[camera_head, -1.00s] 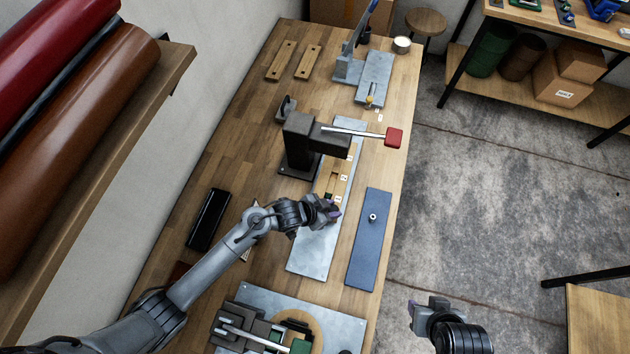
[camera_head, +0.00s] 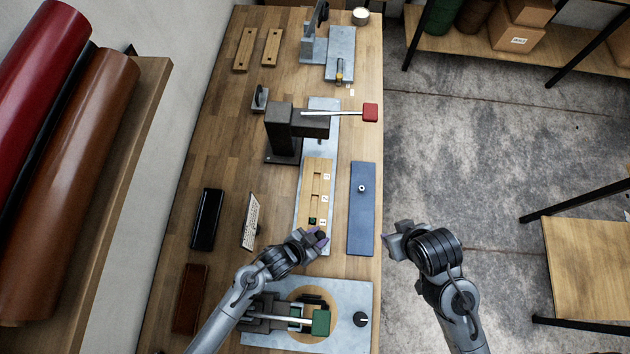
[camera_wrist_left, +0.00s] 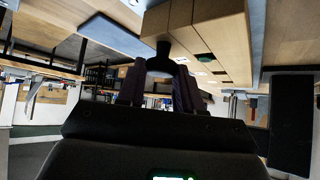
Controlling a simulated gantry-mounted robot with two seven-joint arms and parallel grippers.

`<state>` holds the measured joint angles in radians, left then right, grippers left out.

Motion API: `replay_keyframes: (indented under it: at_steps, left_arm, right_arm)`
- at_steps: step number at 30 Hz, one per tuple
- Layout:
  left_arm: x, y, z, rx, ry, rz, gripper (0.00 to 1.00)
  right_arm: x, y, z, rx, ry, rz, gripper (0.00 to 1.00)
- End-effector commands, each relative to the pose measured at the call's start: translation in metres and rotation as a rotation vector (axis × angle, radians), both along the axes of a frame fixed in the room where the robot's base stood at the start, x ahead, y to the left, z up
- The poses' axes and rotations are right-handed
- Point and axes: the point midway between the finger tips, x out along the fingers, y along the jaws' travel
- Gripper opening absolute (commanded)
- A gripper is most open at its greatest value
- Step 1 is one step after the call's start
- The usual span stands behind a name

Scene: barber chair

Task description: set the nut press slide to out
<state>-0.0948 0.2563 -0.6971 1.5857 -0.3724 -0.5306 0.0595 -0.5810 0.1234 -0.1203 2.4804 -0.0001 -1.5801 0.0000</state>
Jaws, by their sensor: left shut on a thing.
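The nut press (camera_head: 283,135) is a dark press with a red-handled lever (camera_head: 370,113), standing at a long metal plate (camera_head: 333,155). Its slide (camera_head: 317,178) is a light wooden bar with numbered slots, lying along the plate clear of the press head on the near side. A small dark green piece sits in the near slot. My left gripper (camera_head: 318,238) is at the slide's near end, shut on its black knob, which shows between the fingertips in the left wrist view (camera_wrist_left: 160,62). My right gripper (camera_head: 391,245) hangs beyond the table's right edge, apart from everything; its jaws are unclear.
A blue plate (camera_head: 361,215) with a small peg lies right of the slide. A green-handled device (camera_head: 320,322) stands on a near metal plate under my left arm. A black case (camera_head: 207,220) and a keyboard-like tray (camera_head: 250,221) lie left. Bare wood (camera_head: 225,130) shows further back.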

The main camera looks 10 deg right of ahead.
Motion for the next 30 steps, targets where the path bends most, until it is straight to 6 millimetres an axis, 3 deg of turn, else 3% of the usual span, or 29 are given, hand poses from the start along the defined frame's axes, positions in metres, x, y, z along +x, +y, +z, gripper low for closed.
replay_keyframes:
  at_steps: [8,9,12,30]
  left_arm:
    - [-0.0030,-0.0019,0.0013,-0.004,0.000,-0.008,0.00]
    - [-0.0031,-0.0020,0.0013,-0.004,0.001,-0.008,0.41]
    - [-0.0028,-0.0018,0.0011,-0.003,0.001,-0.007,0.57]
    - [-0.0051,0.0066,0.0083,-0.002,0.001,-0.001,0.58]
  right_arm:
    - [0.0001,0.0014,0.0006,0.006,0.000,-0.004,0.43]
    - [0.0003,0.0013,0.0007,0.006,0.000,-0.004,0.43]
    - [0.0003,0.0015,0.0008,0.007,0.000,-0.005,0.43]
    - [0.0003,0.0000,0.0004,0.000,0.000,-0.001,0.43]
